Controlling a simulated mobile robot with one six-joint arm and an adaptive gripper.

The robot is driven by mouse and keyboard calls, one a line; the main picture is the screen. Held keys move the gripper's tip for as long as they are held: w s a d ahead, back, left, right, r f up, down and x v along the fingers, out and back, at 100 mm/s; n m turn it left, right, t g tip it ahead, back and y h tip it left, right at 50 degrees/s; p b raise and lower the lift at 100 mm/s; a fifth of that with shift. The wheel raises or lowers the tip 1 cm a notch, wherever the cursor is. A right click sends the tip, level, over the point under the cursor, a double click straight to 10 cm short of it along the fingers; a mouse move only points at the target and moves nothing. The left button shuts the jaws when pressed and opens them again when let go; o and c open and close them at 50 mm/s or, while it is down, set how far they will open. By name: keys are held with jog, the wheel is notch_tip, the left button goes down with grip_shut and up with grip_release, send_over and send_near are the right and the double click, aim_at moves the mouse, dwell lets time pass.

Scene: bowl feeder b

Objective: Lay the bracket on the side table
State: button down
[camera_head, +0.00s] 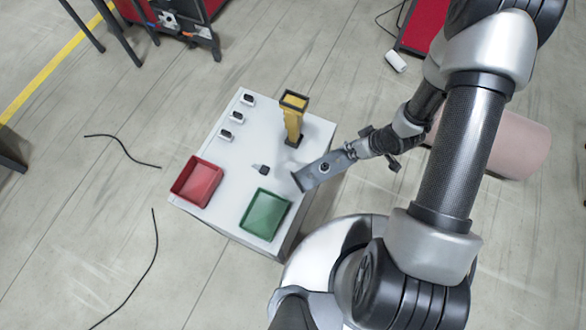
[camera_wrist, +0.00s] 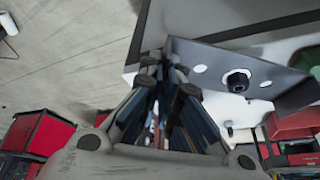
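In the wrist view the bracket (camera_wrist: 205,62) shows pale holes and slants down to the right. My gripper (camera_head: 350,151) is shut on one end of it; its fingertips (camera_wrist: 168,72) meet at the plate's left end in the wrist view. The side table (camera_head: 232,170) has a white top. The bracket overlaps the table's right edge in the head view and looks tilted and raised; its exact height is hard to tell.
A red tray (camera_head: 197,182) and a green tray (camera_head: 265,214) stand at the table's front. A yellow upright stand (camera_head: 293,118) is at the back right. Several small parts (camera_head: 237,118) line the left edge, and a small dark part (camera_head: 262,169) lies mid-table. The centre-left is mostly bare.

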jog(key=s+d+r+n+g+y+p, duration=0.2)
jog(key=s+d+r+n+p, duration=0.15)
jog(key=n+p, duration=0.3)
jog(key=w+a+f, duration=0.2)
jog(key=w+a, duration=0.1)
jog(key=a, duration=0.5)
jog(key=w+a+f+b, duration=0.1)
jog(key=w+a+f, duration=0.1)
jog(key=a, duration=0.6)
jog(key=shift+w+a+f, duration=0.3)
jog(key=shift+w, duration=0.2)
jog(key=shift+f+b, duration=0.5)
jog(key=shift+f, duration=0.15)
jog(key=c, duration=1.8)
grip_release()
jog(key=shift+r, duration=0.1)
